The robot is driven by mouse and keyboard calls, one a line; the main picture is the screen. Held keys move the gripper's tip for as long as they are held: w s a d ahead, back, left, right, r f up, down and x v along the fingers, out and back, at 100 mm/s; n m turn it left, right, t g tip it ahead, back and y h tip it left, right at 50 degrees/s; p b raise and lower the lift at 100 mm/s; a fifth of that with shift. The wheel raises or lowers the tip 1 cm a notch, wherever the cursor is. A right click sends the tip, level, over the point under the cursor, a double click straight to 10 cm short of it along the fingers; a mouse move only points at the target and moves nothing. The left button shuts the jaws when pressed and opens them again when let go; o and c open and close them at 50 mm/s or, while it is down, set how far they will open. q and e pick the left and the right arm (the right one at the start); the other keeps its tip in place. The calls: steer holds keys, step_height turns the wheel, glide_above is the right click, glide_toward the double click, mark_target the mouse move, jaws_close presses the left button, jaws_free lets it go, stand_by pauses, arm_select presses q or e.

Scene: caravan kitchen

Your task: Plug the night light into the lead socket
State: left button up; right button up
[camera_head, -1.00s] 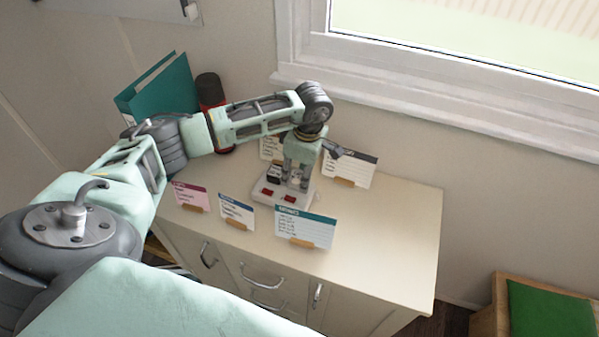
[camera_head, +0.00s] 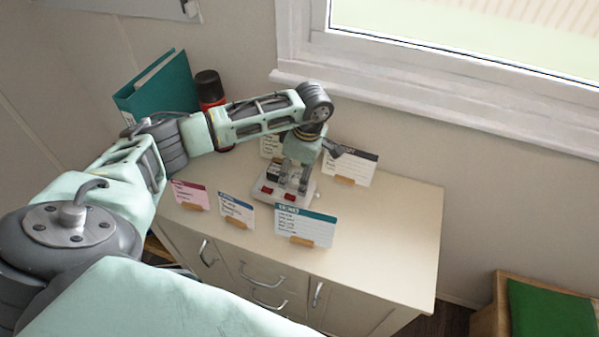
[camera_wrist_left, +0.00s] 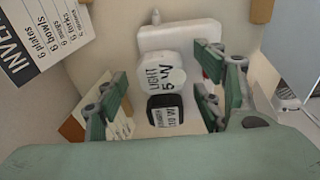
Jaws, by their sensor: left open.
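The lead socket, a white block with red switches (camera_head: 267,190), stands on the cabinet top; its white body also shows in the left wrist view (camera_wrist_left: 182,36). The night light (camera_wrist_left: 160,76), a white rounded piece marked "LIGHT 5 W", is over the block in the left wrist view. I cannot tell whether it is fully seated. A black plug with a white label (camera_wrist_left: 165,110) is beside it. My left gripper (camera_head: 292,187) points down over the block. Its fingers stand apart on both sides of the night light, with visible gaps. My right gripper is not in view.
Several label cards in wooden holders ring the block, including a pink one (camera_head: 191,195), a blue one (camera_head: 237,209), a teal one (camera_head: 305,226) and a dark-headed one (camera_head: 350,167). A teal binder (camera_head: 160,88) and a red-black flask (camera_head: 209,88) stand behind my arm. The cabinet top's right side (camera_head: 400,220) is clear.

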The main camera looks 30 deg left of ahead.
arm_select(q)
step_height(320, 180, up, 12)
steer(key=d, duration=0.1)
steer(key=shift+w+d, duration=0.15)
steer(key=shift+d, duration=0.05)
steer(key=shift+f, duration=0.2)
stand_by(0.3)
